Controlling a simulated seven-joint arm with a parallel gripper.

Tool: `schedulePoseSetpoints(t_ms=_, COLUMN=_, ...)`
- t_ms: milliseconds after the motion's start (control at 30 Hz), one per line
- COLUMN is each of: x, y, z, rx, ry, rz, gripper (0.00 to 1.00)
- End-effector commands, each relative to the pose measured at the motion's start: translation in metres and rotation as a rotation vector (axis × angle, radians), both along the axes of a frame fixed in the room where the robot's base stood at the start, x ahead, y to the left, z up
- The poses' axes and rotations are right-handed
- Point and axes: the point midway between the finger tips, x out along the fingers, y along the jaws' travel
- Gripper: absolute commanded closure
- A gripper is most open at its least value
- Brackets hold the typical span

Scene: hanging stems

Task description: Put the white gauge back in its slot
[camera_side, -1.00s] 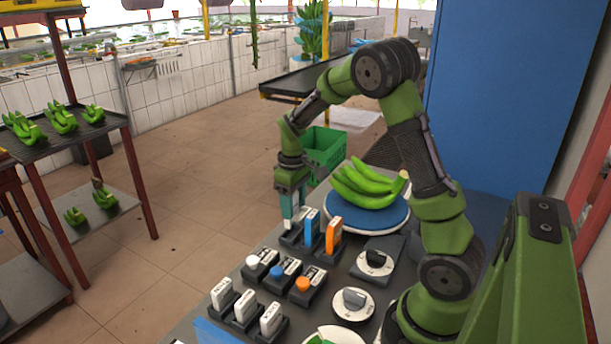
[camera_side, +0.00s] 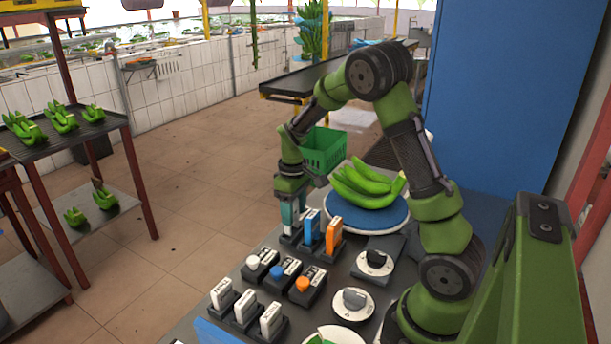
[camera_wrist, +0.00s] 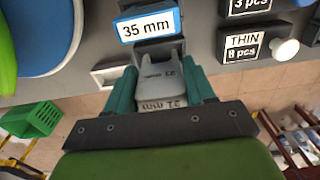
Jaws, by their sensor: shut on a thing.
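My gripper (camera_side: 291,226) has its teal fingers shut on the white gauge, which looks pale grey in the wrist view (camera_wrist: 160,80). The gauge carries small dark lettering. In the side view the fingers point down at the left end of the gauge row, and little of the gauge shows. The dark holder (camera_side: 292,241) is directly below the fingertips. I cannot tell whether the gauge's lower end is inside the slot. The blue gauge (camera_side: 312,224) stands upright just right of my gripper; its 35 mm label (camera_wrist: 147,25) shows in the wrist view. The orange gauge (camera_side: 333,235) stands further right.
A green banana bunch (camera_side: 364,184) lies on a blue round plate (camera_side: 368,218) behind the gauges. Several knobbed blocks (camera_side: 283,274) and white-tagged blocks (camera_side: 246,308) stand in front. Two dials (camera_side: 353,304) are to the right. A green crate (camera_side: 324,148) is beyond.

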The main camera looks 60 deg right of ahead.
Motion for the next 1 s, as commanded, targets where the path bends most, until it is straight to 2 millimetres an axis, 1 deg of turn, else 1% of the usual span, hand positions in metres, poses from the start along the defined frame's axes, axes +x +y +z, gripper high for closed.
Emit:
schedulePoseSetpoints(t_ms=600, x=-0.001, y=0.0, z=-0.019, rx=0.0, ry=0.002, rz=0.0, gripper=0.73)
schedulePoseSetpoints(t_ms=633, x=-0.001, y=0.0, z=-0.019, rx=0.0, ry=0.001, rz=0.0, gripper=0.43)
schedulePoseSetpoints(t_ms=800, x=0.0, y=0.0, z=-0.018, rx=0.0, ry=0.0, rz=0.0, gripper=0.17)
schedulePoseSetpoints(t_ms=1000, x=0.0, y=0.0, z=-0.018, rx=0.0, ry=0.0, rz=0.0, gripper=0.16)
